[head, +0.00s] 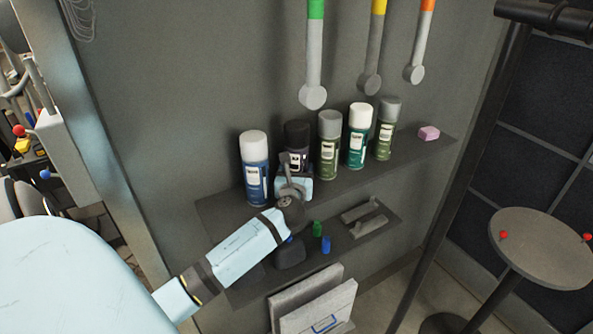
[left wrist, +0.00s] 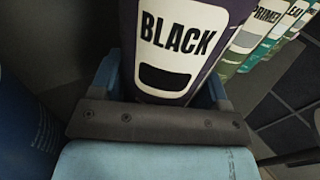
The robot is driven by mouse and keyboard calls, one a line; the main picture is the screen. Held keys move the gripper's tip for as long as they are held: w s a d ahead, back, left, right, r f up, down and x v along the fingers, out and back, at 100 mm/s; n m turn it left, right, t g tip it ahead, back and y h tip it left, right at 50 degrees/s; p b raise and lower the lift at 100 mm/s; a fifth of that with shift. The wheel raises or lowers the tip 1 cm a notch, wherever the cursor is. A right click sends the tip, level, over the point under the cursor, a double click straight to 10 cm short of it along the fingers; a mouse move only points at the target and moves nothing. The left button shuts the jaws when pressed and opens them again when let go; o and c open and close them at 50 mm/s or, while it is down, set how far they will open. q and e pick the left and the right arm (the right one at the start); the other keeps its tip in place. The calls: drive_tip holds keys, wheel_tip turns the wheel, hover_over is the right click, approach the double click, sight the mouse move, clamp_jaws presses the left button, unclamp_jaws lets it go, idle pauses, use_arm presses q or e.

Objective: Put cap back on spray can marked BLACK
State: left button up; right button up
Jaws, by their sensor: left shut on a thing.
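The spray can marked BLACK (head: 298,134) stands upright on the upper shelf, second from the left in a row of cans. In the head view its top is dark and looks like a black cap; I cannot tell how firmly that sits. In the left wrist view the BLACK label (left wrist: 180,45) faces my camera, and the can's top is out of frame. My left gripper (head: 293,186) is shut on this can's body, with its blue fingers on both sides, as the left wrist view (left wrist: 165,88) also shows. My right gripper is not in view.
A blue can with a white cap (head: 255,170) stands close on the left. Green cans, one an olive can (head: 328,146), stand on the right, with a pink block (head: 429,133) beyond. The lower shelf (head: 340,258) holds small green and blue items. Tools hang above.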

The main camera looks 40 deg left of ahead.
use_arm(q)
drive_tip(key=o, duration=1.1)
drive_tip(key=b+v, duration=0.1)
drive_tip(key=v, duration=1.1)
drive_tip(key=shift+r, duration=0.1)
